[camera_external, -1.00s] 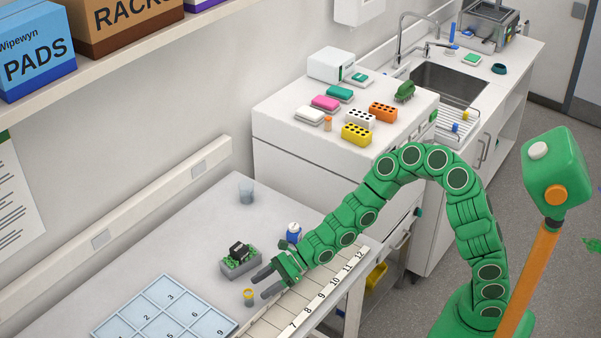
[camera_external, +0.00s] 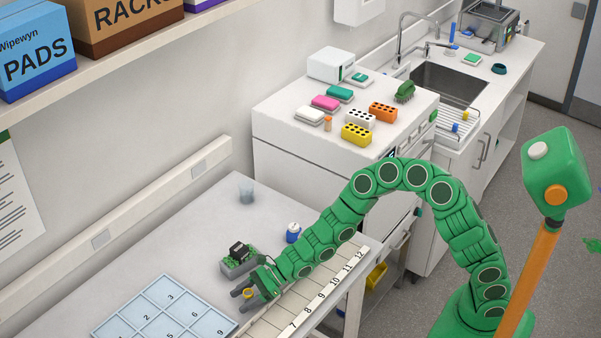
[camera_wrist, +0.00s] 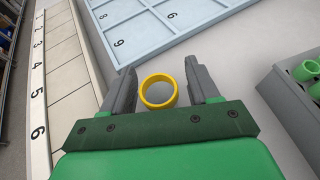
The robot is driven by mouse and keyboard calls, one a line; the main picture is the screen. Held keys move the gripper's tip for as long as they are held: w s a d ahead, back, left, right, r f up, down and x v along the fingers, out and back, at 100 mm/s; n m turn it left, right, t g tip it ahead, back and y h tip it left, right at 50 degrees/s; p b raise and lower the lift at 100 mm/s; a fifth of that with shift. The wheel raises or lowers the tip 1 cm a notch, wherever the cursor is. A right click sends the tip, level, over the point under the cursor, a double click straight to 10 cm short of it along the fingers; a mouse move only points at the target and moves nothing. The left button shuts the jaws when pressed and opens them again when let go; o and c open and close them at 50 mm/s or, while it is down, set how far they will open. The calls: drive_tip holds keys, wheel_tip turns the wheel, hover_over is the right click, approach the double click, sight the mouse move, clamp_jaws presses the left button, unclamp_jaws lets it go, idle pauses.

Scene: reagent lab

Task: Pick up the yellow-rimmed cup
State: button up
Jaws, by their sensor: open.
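The yellow-rimmed cup (camera_wrist: 143,97) stands upright on the bench, seen from above in the wrist view with its round yellow rim between my two grey fingers. It also shows small in the external view (camera_external: 248,293). My gripper (camera_wrist: 157,80) is open, with one finger on each side of the cup. A narrow gap shows between the rim and each finger. In the external view my gripper (camera_external: 243,294) is low over the bench, around the cup. The lower body of the cup is mostly hidden.
A numbered blue-grey tray (camera_external: 195,298) lies just ahead of my fingers. A grey rack with green parts (camera_external: 231,268) stands close beside my gripper. A numbered strip (camera_external: 322,288) runs along the bench edge. A blue bottle (camera_external: 293,233) and a clear beaker (camera_external: 246,191) stand farther back.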

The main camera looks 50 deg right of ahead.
drive_tip(key=c, duration=1)
drive_tip(key=shift+r, duration=0.45)
drive_tip(key=r, duration=0.3)
drive_tip(key=shift+s+d+r, duration=0.1)
drive_tip(key=shift+s+d, duration=0.05)
drive_tip(key=shift+s, duration=0.05)
drive_tip(key=s+d+r, duration=0.2)
drive_tip(key=s+r, duration=0.1)
drive_tip(key=s+d+r, duration=0.3)
drive_tip(key=s, duration=0.1)
drive_tip(key=s+d+r, duration=0.2)
drive_tip(key=s+r, duration=0.1)
drive_tip(key=s, duration=0.1)
drive_tip(key=shift+s+d, duration=0.15)
drive_tip(key=shift+d, duration=0.05)
